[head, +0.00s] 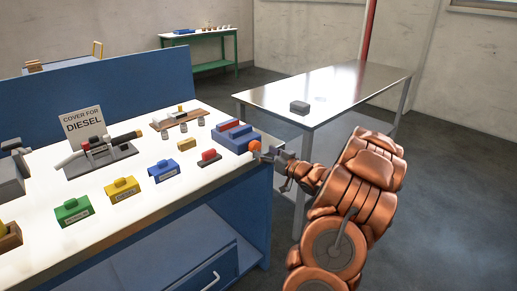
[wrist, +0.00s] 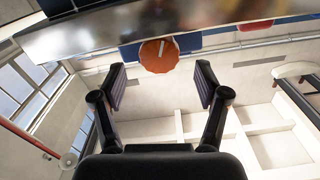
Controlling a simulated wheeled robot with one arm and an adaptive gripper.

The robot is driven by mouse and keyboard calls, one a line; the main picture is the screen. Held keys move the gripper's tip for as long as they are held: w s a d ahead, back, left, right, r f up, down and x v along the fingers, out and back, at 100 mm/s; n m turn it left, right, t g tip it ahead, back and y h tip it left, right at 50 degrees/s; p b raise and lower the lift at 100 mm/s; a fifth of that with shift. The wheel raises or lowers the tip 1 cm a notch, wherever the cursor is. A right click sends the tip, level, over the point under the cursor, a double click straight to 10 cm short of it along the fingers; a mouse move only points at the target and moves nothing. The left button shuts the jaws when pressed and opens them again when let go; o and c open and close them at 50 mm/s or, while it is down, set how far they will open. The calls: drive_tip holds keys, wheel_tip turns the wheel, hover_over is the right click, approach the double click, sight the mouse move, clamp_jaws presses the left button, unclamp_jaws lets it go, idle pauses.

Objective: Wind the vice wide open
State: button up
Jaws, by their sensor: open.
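The vice (head: 238,138) is a blue block with red on top at the right end of the white bench. An orange round handle (head: 255,146) sits on its right side. In the wrist view this handle (wrist: 159,56) is a scalloped disc with a pale mark pointing upward. My gripper (head: 275,155) is just right of the handle. In the wrist view my gripper (wrist: 161,80) is open, with the handle ahead, roughly centred between the fingertips and apparently not gripped. How far apart the vice jaws stand is too small to tell.
A "COVER FOR DIESEL" sign (head: 83,122) stands further left.

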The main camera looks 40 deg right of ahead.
sight(257, 148)
drive_tip(key=shift+w, duration=1.95)
